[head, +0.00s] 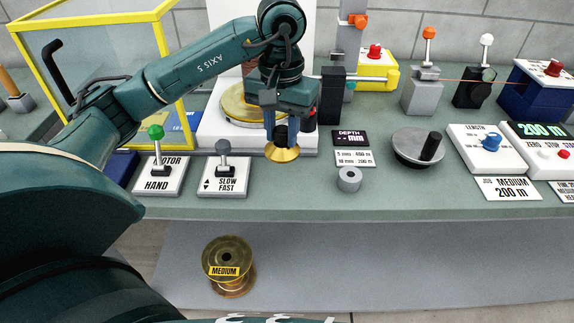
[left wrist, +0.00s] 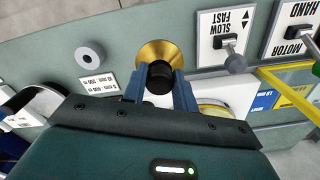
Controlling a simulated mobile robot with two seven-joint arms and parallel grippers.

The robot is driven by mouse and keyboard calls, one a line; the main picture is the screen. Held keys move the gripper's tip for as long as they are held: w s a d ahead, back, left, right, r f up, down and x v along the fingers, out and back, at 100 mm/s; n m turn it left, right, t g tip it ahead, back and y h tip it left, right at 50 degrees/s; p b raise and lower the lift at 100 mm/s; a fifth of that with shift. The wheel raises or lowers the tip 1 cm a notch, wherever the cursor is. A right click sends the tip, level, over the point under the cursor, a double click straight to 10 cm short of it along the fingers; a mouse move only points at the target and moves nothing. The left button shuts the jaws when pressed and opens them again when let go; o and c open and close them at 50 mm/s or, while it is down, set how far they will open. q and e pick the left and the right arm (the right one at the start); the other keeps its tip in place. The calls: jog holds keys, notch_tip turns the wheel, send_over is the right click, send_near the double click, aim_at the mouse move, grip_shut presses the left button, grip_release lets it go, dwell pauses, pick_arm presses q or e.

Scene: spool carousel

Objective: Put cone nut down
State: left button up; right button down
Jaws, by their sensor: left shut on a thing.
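The cone nut (head: 283,154) is a brass cone with a black knob. My left gripper (head: 281,132) is shut on its black knob, with the brass cone hanging below the fingers. In the left wrist view the cone nut (left wrist: 160,54) shows between the two blue fingers of the gripper (left wrist: 160,78). It is over the bench top (head: 310,195), in front of the white machine base with a brass disc (head: 238,106). I cannot tell whether it touches the bench. My right gripper is not in view.
A grey ring (head: 349,179) stands right of the nut, near the depth display (head: 350,138). The slow/fast lever box (head: 222,177) stands to the left. A grey crank disc (head: 408,150) lies further right. A brass spool labelled medium (head: 231,277) stands on the lower shelf. Bench between lever box and ring is clear.

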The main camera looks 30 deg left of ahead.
aim_at(281, 141)
pick_arm(q)
notch_tip(281, 141, down, 4)
jog(key=shift+s+f, duration=0.1)
jog(key=shift+s, duration=0.05)
notch_tip(281, 141, down, 4)
jog(key=shift+f+p, duration=0.1)
jog(key=shift+p, duration=0.3)
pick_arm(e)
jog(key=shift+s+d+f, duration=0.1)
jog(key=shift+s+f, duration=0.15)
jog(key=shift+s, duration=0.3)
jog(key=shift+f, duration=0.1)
pick_arm(q)
jog(key=o, duration=0.6)
jog(key=shift+f, duration=0.1)
jog(key=o, duration=0.5)
jog(key=shift+c, duration=0.2)
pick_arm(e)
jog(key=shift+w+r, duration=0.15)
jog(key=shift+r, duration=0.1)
